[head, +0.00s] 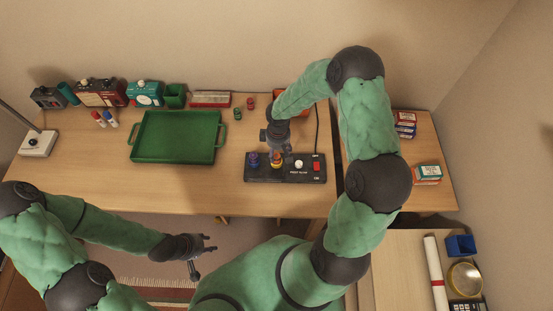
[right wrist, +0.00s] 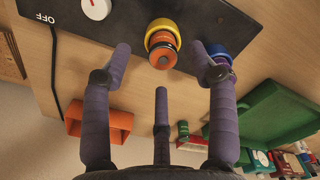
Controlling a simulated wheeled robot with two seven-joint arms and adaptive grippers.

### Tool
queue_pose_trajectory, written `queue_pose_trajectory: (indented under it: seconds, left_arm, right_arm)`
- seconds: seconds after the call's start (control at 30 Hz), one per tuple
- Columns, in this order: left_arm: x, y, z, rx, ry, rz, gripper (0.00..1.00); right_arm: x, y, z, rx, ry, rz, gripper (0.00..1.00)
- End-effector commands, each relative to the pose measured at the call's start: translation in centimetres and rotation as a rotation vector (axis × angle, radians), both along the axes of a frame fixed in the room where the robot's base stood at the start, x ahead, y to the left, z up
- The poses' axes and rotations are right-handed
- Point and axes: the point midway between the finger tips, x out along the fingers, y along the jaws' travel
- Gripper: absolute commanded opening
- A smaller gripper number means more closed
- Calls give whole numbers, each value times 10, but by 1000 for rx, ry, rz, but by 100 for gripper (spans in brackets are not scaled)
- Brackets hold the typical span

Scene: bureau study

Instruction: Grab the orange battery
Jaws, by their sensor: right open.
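The orange battery (right wrist: 163,54) stands in a yellow ring on the black control panel (head: 305,178). In the right wrist view it shows end-on between my fingers. In the head view the battery (head: 276,160) is partly hidden under my right gripper (head: 275,148). My right gripper (right wrist: 160,66) is open, with its fingers spread around the battery and seemingly not touching it. My left gripper (head: 205,255) is open and empty, off the desk's front edge.
The panel also carries a white knob (head: 299,164) and a red switch (head: 317,166). A green tray (head: 176,137) lies to the left. Green and red small cylinders (head: 238,113) and an orange box (right wrist: 99,121) are behind the panel. The desk between tray and panel is clear.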

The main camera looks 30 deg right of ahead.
Motion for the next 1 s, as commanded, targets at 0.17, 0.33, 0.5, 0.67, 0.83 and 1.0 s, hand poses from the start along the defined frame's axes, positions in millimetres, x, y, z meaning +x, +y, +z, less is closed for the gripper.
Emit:
queue_pose_trajectory:
  seconds: [0.17,0.33,0.5,0.67,0.83,1.0]
  left_arm:
    - [0,0,-3,0,0,0,40]
    - [0,0,-6,0,0,0,40]
    - [0,0,-7,0,0,0,40]
    - [0,0,-7,0,0,0,40]
    - [0,0,-7,0,0,0,40]
    - [0,0,-7,0,0,0,40]
  right_arm:
    - [4,2,-22,1,3,2,59]
    - [7,3,-44,1,2,1,59]
    - [7,2,-51,0,-1,1,59]
    - [7,2,-51,0,-1,1,59]
    - [7,2,-50,0,0,1,20]
    - [7,2,-50,0,0,1,0]
